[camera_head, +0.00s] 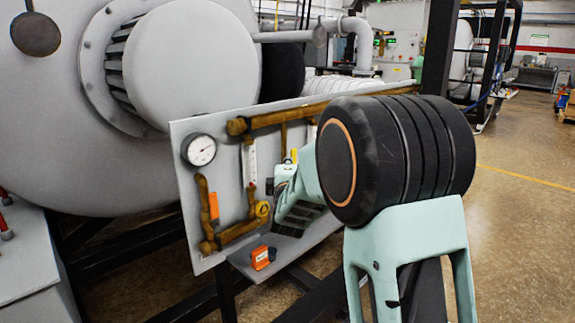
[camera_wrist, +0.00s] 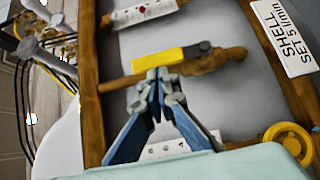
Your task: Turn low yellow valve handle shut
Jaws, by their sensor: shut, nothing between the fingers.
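In the wrist view a yellow lever handle (camera_wrist: 160,62) with a metal end lies roughly along a short brown pipe (camera_wrist: 215,63). My gripper (camera_wrist: 158,75) has its fingertips together right at the near edge of this handle, with nothing between them. Whether they touch it I cannot tell. In the head view my gripper (camera_head: 282,180) is in front of the panel, and my arm hides part of the pipework. A small yellow part (camera_head: 294,155) shows just above it; I cannot tell whether it is the same handle.
A round yellow handwheel (camera_wrist: 290,138) is at the lower right in the wrist view. The grey panel (camera_head: 222,165) also carries a gauge (camera_head: 201,150) and an orange handle (camera_head: 214,206). An orange box-like item (camera_head: 263,257) sits on the lower ledge. Open floor (camera_head: 520,210) lies to the right.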

